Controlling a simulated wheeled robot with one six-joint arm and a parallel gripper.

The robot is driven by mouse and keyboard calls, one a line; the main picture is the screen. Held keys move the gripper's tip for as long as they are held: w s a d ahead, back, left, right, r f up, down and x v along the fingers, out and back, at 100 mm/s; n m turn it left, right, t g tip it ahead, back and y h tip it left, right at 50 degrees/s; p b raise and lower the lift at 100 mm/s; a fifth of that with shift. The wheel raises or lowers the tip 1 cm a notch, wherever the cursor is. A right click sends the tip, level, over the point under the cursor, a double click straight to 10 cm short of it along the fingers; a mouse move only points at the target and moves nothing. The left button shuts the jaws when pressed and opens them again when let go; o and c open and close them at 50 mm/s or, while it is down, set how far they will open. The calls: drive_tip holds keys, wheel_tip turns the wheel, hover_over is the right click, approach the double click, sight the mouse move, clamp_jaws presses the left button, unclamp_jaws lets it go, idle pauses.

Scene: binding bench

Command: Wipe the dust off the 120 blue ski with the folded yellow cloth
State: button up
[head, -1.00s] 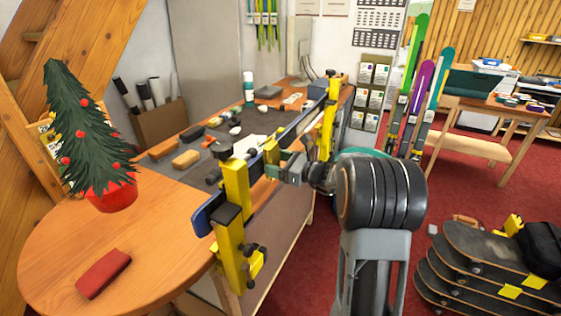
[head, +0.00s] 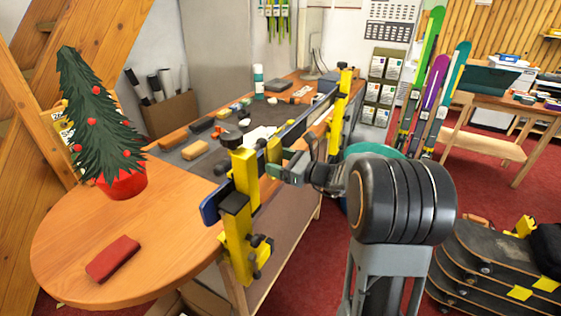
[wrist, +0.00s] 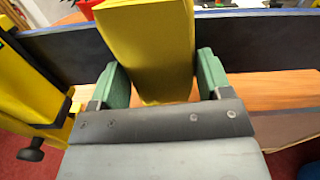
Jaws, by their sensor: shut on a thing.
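The blue ski (head: 211,208) is clamped lengthwise along the bench front, its blue tip toward me. It is dark with a blue edge and also shows in the wrist view (wrist: 252,48). My gripper (head: 283,165) is beside the ski, near the nearer yellow clamp (head: 238,232). In the wrist view, my gripper (wrist: 160,78) has its green fingers shut on the folded yellow cloth (wrist: 146,45). The cloth stands up across the ski and hides part of it. I cannot tell whether it presses on the ski. Dust cannot be made out.
A second yellow clamp (head: 338,110) holds the ski's far end. A potted Christmas tree (head: 124,182) and a red cloth-like block (head: 113,258) stand on the round wooden table end (head: 180,240). Tools lie behind the ski. Stacked skateboards (head: 490,265) are at lower right.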

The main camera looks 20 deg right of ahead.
drive_tip(key=shift+v, duration=2.95)
drive_tip(key=shift+d, duration=0.1)
drive_tip(key=shift+p+v, duration=0.3)
drive_tip(key=shift+v, duration=1.2)
